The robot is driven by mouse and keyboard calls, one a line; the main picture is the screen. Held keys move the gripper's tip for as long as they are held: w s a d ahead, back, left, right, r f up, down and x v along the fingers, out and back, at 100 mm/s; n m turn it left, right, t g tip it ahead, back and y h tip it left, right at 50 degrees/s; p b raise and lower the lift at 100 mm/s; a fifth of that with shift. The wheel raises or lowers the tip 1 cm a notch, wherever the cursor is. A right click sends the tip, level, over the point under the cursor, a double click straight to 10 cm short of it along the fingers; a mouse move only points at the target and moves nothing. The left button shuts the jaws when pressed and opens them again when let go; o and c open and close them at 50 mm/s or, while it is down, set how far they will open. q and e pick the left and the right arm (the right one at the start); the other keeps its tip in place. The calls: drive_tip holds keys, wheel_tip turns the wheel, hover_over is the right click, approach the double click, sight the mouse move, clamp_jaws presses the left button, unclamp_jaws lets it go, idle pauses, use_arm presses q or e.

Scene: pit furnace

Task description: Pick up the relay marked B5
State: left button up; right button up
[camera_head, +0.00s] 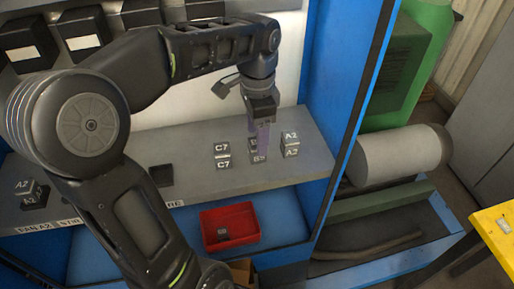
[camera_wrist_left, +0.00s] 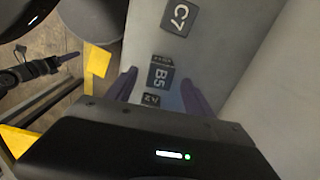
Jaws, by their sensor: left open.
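The relay marked B5 (camera_head: 257,157) is a small dark block with white lettering on the grey shelf. It stands between the relay marked C7 (camera_head: 223,155) and the relay marked A2 (camera_head: 291,144). My left gripper (camera_head: 263,138) points down right at B5 and partly hides it. In the left wrist view, B5 (camera_wrist_left: 160,76) lies between the two open purple fingers (camera_wrist_left: 158,92). I cannot tell whether the fingers touch it. C7 (camera_wrist_left: 179,17) shows beyond it there. My right gripper is not visible in the head view.
The grey shelf (camera_head: 200,181) sits in a blue cabinet whose right wall (camera_head: 345,100) is close by. More dark relays (camera_head: 34,195) stand at the shelf's left. A red bin (camera_head: 230,226) with a small block is below. A grey cylinder (camera_head: 400,155) is outside right.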

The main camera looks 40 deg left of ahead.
sight(254, 159)
use_arm(q)
wheel_tip(254, 159, down, 3)
drive_tip(key=shift+f, duration=0.2)
drive_tip(key=shift+c, duration=0.4)
clamp_jaws()
idle(0.6)
